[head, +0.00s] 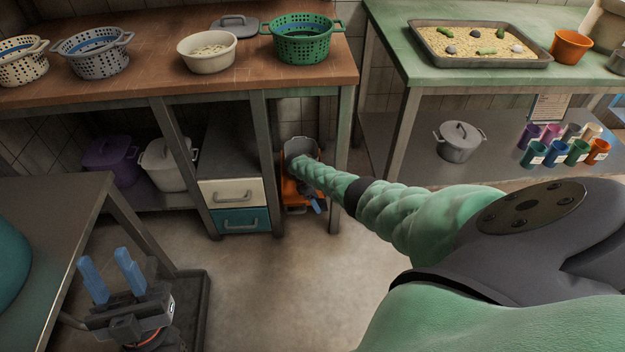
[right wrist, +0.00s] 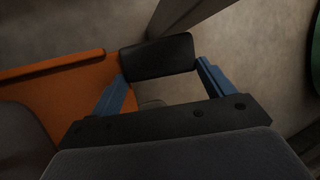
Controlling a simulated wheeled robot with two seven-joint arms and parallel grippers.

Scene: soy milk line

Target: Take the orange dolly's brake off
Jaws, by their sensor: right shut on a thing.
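The orange dolly (head: 290,191) stands on the floor under the brown counter, just right of the drawer unit. My right arm reaches across to it and partly hides it. In the right wrist view, the dolly's orange edge (right wrist: 60,68) lies at the left. A black brake pedal (right wrist: 158,57) juts out beside it, between the blue fingers of my right gripper (right wrist: 162,82), which is shut on it. The right fingers also show small in the head view (head: 314,205). My left gripper (head: 111,275) is open and empty, fingers up, at the lower left.
The drawer unit (head: 235,193) stands close left of the dolly, and a counter leg (head: 341,160) close right. A grey table (head: 45,215) is at the left. The floor (head: 270,285) in the middle is clear. A green table (head: 400,50) stands at the right.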

